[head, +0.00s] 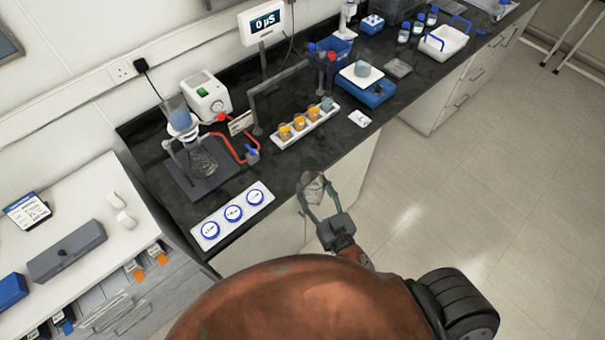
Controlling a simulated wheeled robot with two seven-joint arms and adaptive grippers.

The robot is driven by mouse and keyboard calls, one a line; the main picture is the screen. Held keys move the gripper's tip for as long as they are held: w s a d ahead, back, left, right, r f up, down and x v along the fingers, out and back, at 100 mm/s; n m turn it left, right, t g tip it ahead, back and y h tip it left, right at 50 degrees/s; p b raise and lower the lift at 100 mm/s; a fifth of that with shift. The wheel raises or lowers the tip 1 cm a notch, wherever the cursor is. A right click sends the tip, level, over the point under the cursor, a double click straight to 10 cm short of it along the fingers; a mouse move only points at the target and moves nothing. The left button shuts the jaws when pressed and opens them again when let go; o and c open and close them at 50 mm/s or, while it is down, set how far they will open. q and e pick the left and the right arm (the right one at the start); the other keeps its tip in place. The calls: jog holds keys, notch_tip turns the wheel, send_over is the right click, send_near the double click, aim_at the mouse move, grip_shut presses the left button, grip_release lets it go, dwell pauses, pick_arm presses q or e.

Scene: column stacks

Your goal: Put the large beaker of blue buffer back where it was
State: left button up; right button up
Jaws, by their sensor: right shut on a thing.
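My right gripper (315,193) is shut on a clear, greyish glass vessel (313,183) at the front edge of the black bench. The vessel looks like a beaker, but I cannot tell its contents; no blue shows in it. A vessel with blue liquid (178,113) sits high on the glass column setup at the bench's left end. A small grey-blue beaker (363,69) stands on the blue balance (366,88) at the back right. My left gripper is not in view.
A white rack with orange-filled cups (306,127) lies behind my right gripper. A red tube (233,136) runs beside the column. Bare black bench shows between strip and rack.

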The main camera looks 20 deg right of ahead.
jog(key=n+y, duration=0.1)
jog(key=a+r+n+y+b, duration=0.1)
jog(key=y, duration=0.1)
jog(key=w+n+y, duration=0.1)
jog(key=y, duration=0.1)
jog(key=shift+w+a+r+g+b, duration=0.1)
jog(key=shift+a+r+g+b, duration=0.2)
jog(key=shift+g, duration=0.1)
jog(key=w+f+n+g+y+b, duration=0.1)
jog(key=w+f+y, duration=0.1)
jog(key=w, duration=0.2)
jog(key=w+a+f+n+g+y+b, duration=0.1)
jog(key=w+f+n+y+b, duration=0.1)
jog(key=w, duration=0.3)
jog(key=w+a+f+n+g+y+b, duration=0.1)
jog(key=w+f+n+y, duration=0.1)
jog(key=w, duration=0.3)
jog(key=shift+f+g, duration=0.4)
jog(key=shift+f, duration=0.25)
jog(key=shift+w+f+b, duration=0.35)
jog(key=shift+w+f, duration=0.2)
jog(key=shift+f, duration=0.05)
notch_tip(320, 180, down, 3)
jog(key=shift+f, duration=0.1)
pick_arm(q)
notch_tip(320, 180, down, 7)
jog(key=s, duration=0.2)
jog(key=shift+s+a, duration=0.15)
